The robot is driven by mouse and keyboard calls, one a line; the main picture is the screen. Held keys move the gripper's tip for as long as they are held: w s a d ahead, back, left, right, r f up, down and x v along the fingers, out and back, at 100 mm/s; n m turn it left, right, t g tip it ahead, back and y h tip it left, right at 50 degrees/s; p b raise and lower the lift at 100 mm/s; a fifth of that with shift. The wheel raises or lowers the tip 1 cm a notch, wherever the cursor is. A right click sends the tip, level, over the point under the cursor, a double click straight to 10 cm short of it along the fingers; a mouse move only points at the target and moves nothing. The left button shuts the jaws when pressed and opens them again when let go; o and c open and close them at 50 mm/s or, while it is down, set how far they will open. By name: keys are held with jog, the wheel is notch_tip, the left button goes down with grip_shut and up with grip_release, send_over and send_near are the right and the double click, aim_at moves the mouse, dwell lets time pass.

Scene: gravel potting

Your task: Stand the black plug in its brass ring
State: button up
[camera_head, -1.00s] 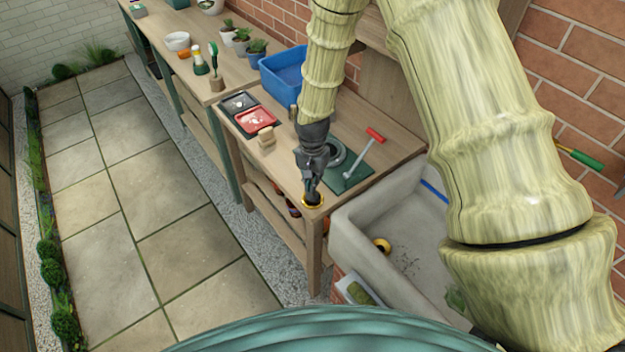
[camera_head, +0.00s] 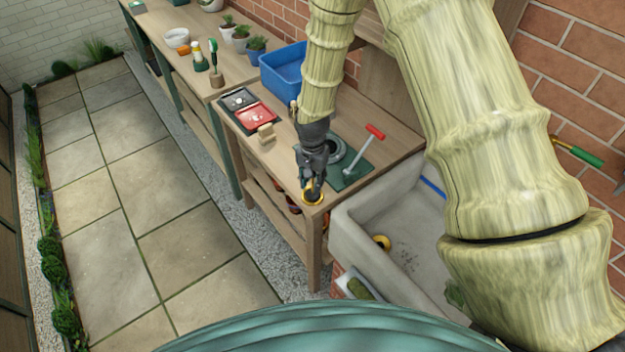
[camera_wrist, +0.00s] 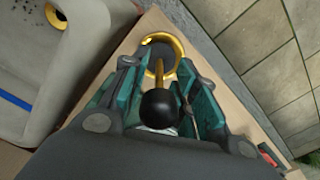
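The brass ring (camera_wrist: 176,46) sits near the front corner of the wooden bench, and it also shows in the head view (camera_head: 313,203). My gripper (camera_wrist: 157,68) points down just above it. The black plug (camera_wrist: 160,110) shows as a round black knob between my teal fingers, with a brass-coloured stem (camera_wrist: 160,72) reaching toward the ring. The fingers appear closed around the plug. The stem's far end overlaps the near part of the ring in the wrist view; I cannot tell whether it is inside. In the head view my gripper hides the plug.
A green mat (camera_head: 352,178) with a red-handled tool (camera_head: 366,150) lies behind my gripper. A small wooden block (camera_head: 266,134), a red tray (camera_head: 257,116) and a blue bin (camera_head: 284,72) are further back. The stone sink (camera_head: 352,238) adjoins the bench at right.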

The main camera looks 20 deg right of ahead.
jog(key=shift+r+b, duration=2.1)
jog(key=shift+r, duration=4.1)
